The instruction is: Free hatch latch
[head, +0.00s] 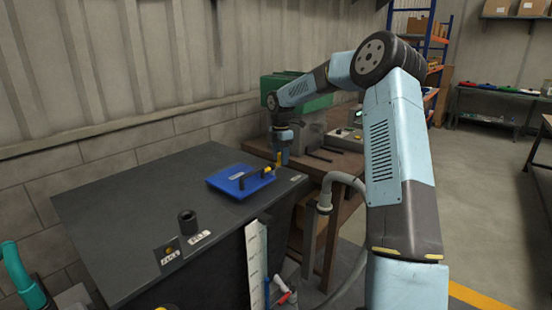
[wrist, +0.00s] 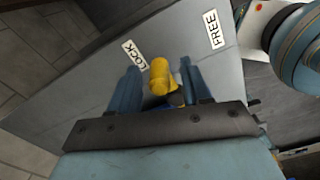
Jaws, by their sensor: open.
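The latch is a yellow rounded lever (wrist: 159,78); in the wrist view it sits between my two blue fingers, nearer the white LOCK label (wrist: 134,54) than the FREE label (wrist: 213,29). My gripper (wrist: 160,68) is open around the lever, with a finger on either side; I cannot tell whether either finger touches it. In the head view my gripper (head: 281,158) points down at the far right edge of the dark cabinet top. There a yellow part shows beside it. The blue hatch plate (head: 222,183) with a dark bar lies just left of my gripper.
A black hollow cylinder (head: 187,222) and a small panel with an orange button (head: 169,250) are on the near part of the dark top (head: 120,210). A brown bench (head: 335,165) with equipment stands behind. A grey hose (head: 345,178) hangs at the cabinet's right.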

